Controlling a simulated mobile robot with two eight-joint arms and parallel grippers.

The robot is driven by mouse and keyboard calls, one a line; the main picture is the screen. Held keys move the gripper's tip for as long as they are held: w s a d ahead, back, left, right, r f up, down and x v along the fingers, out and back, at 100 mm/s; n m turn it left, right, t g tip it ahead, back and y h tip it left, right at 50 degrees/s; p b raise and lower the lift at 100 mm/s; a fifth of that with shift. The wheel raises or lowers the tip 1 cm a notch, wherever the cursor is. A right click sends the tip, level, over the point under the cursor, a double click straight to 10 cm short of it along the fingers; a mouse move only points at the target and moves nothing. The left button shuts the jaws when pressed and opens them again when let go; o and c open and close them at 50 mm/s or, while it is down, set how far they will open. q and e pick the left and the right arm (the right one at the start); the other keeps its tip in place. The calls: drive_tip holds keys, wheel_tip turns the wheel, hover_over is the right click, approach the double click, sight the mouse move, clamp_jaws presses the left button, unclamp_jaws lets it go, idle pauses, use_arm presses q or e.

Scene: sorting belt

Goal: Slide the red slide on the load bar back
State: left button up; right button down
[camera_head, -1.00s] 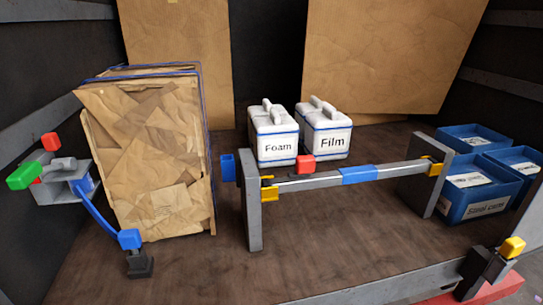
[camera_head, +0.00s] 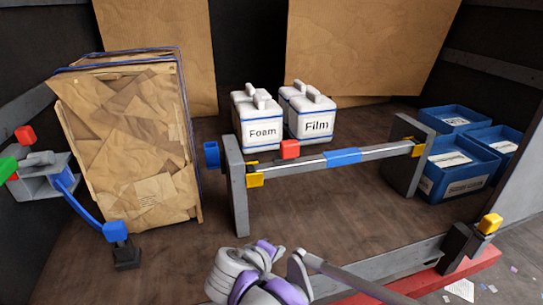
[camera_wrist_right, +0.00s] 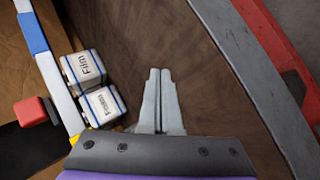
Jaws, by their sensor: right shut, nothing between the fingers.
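The red slide (camera_head: 290,149) is a small block on the load bar (camera_head: 385,152), near its left end and left of the bar's blue band (camera_head: 343,156). The bar runs between two grey posts, with yellow catches (camera_head: 255,180) near its ends. In the right wrist view, the red slide (camera_wrist_right: 34,111) shows at the left edge beside the bar (camera_wrist_right: 52,72). My right gripper (camera_head: 390,292) is low in front of the bar, apart from it, pointing right. Its fingers (camera_wrist_right: 160,72) are shut and empty over the floor. My left gripper is not in view.
White Foam (camera_head: 262,132) and Film (camera_head: 316,124) containers stand behind the bar. A wrapped carton (camera_head: 130,150) stands left, blue crates (camera_head: 455,185) right. A blue knob (camera_head: 211,155) is beside the left post. A grey sill (camera_head: 400,262) with a red edge crosses the front.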

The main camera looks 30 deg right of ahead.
sight(286, 152)
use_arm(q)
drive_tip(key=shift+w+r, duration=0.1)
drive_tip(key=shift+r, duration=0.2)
use_arm(e)
drive_tip(key=w+a+r+t+h, duration=0.1)
drive_tip(key=w+r+h, duration=0.1)
drive_tip(key=r, duration=0.3)
drive_tip(key=w+a+r+n+t+h, duration=0.1)
drive_tip(key=w+a+r+h, duration=0.1)
drive_tip(key=w+r, duration=0.3)
drive_tip(key=w+a+r+t+h, duration=0.2)
drive_tip(key=w+r, duration=0.2)
drive_tip(key=r, duration=0.2)
drive_tip(key=shift+a+r+n+h, duration=0.15)
drive_tip(key=shift+r+n+h, duration=0.05)
drive_tip(key=shift+n+h, duration=0.2)
drive_tip(key=shift+w, duration=0.1)
drive_tip(key=p+x, duration=0.1)
drive_tip(key=x, duration=0.9)
drive_tip(key=shift+r, duration=0.1)
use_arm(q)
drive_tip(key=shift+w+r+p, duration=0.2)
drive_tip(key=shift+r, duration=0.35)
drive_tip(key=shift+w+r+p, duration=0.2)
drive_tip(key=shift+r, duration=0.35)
use_arm(e)
drive_tip(key=d, duration=0.2)
drive_tip(key=s+d, duration=0.1)
drive_tip(key=d, duration=0.1)
